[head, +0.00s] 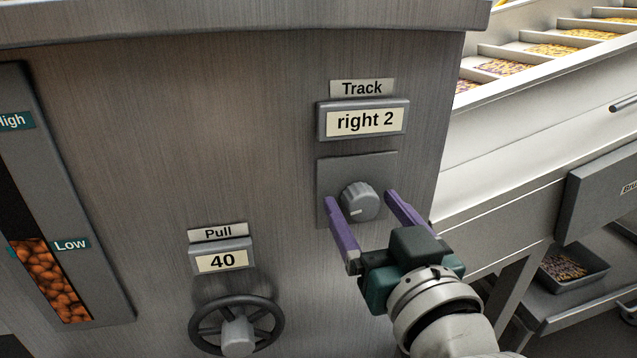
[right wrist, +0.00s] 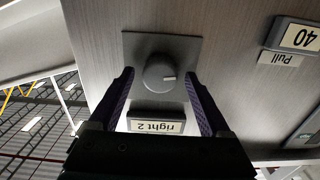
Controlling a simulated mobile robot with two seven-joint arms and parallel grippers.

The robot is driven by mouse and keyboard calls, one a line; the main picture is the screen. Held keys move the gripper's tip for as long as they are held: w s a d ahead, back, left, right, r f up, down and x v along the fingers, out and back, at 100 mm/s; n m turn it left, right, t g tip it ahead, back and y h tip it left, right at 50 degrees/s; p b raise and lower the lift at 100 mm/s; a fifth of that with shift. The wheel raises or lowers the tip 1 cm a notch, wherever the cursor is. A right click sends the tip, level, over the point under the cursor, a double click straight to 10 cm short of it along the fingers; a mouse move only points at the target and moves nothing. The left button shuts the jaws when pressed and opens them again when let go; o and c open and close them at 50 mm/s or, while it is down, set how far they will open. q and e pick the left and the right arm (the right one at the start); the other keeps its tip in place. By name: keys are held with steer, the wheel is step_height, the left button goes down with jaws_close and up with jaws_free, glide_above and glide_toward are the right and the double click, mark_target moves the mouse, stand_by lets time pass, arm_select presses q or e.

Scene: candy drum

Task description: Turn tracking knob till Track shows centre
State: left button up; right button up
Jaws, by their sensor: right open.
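The grey tracking knob (head: 360,202) sits on a square plate (head: 328,168) on the metal panel. A light pointer line on it points toward the lower left in the head view. The Track display (head: 365,121) above it reads "right 2". My right gripper (head: 360,196) is open, with its purple fingers on either side of the knob. In the right wrist view the knob (right wrist: 160,72) lies between the spread fingertips (right wrist: 158,74), with a gap on each side. I cannot tell how deep the fingers reach. My left gripper is not in view.
A Pull display (head: 222,261) reads "40" above a dark handwheel (head: 238,325) at lower left. A level gauge with brown candies (head: 55,285) stands at far left. A white sloped conveyor (head: 540,60) and a tray (head: 573,268) lie right of the panel edge.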

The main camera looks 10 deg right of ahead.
jaws_close()
stand_by(0.6)
